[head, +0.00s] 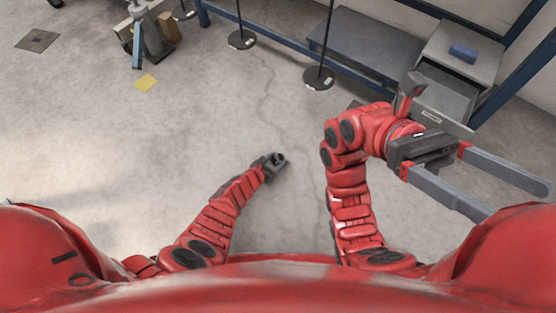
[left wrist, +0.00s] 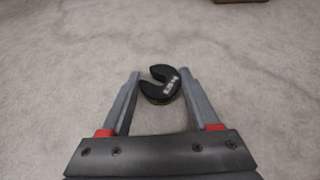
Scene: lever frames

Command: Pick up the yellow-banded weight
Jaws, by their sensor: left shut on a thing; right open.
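A dark slotted weight (left wrist: 160,86) with white lettering sits between the fingers of my left gripper (left wrist: 160,76) in the left wrist view. The gripper is shut on it. Only a thin brownish edge shows low on the weight, so I cannot tell its band colour clearly. In the head view my left gripper (head: 275,163) is small and dark over the open floor, with the weight hard to make out at its tip. My right gripper (head: 516,202) is at the right, its two long grey fingers wide apart and empty.
Grey concrete floor (head: 110,150) is clear around my left arm. Black post bases (head: 319,78) stand at the back. A grey bench (head: 355,45) and a grey cabinet (head: 475,45) with a blue block (head: 463,52) are at the upper right. A yellow card (head: 146,82) lies on the floor.

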